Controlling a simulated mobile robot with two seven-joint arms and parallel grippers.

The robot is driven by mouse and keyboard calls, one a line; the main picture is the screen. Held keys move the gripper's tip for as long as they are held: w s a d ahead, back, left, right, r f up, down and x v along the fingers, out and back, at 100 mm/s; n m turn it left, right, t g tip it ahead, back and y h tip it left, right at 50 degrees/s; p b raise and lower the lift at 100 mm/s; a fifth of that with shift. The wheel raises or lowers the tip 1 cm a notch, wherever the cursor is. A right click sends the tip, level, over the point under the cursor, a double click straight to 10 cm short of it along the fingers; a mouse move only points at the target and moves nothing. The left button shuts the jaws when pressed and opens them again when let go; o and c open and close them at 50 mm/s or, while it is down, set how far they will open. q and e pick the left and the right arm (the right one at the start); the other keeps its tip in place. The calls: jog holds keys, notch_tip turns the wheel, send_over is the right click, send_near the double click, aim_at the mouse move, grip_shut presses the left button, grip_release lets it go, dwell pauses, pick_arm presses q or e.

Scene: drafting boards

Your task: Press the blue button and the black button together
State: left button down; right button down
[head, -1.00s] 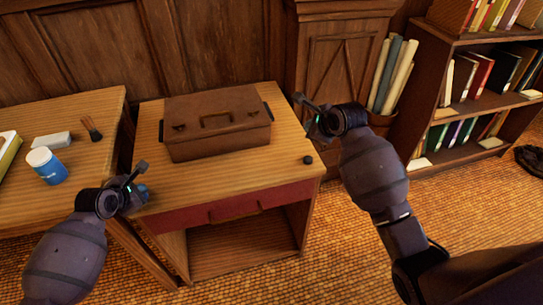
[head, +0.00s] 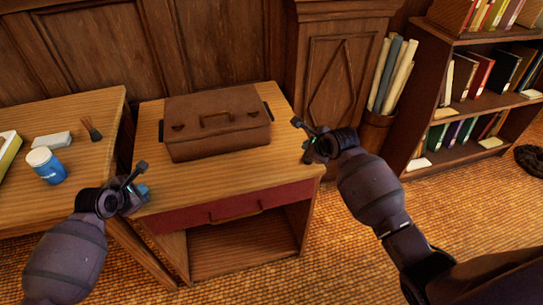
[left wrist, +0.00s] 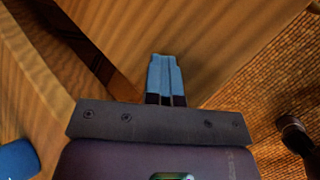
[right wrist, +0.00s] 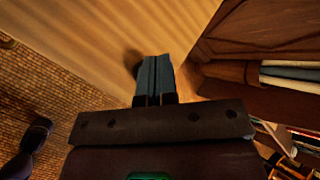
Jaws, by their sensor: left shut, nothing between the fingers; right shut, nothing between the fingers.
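The blue button (head: 144,190) shows partly at the left front corner of the small wooden cabinet top (head: 225,178). My left gripper (head: 135,187) is shut and empty right by it and partly covers it; I cannot tell whether they touch. My left fingertips (left wrist: 164,58) point down at the cabinet top in the left wrist view. My right gripper (head: 309,148) is shut and empty over the cabinet top's right edge. It hides the black button in the head view. In the right wrist view a dark blurred spot (right wrist: 133,62) lies just left of my right fingertips (right wrist: 154,59); button or shadow, I cannot tell.
A brown case (head: 216,120) stands at the back of the cabinet top. A red drawer (head: 225,207) is below. The left table (head: 85,120) holds a blue jar (head: 46,167), a brush (head: 91,128) and a white block (head: 52,140). A bookshelf (head: 450,120) stands at right.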

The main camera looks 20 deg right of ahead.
pick_arm(q)
jog(key=shift+f, duration=0.15)
pick_arm(e)
jog(key=shift+f, duration=0.85)
jog(key=shift+f, duration=0.1)
dwell(1.3)
jog(key=shift+f, duration=1)
dwell(1.8)
jog(key=shift+r, duration=1.2)
jog(key=shift+r, duration=2.4)
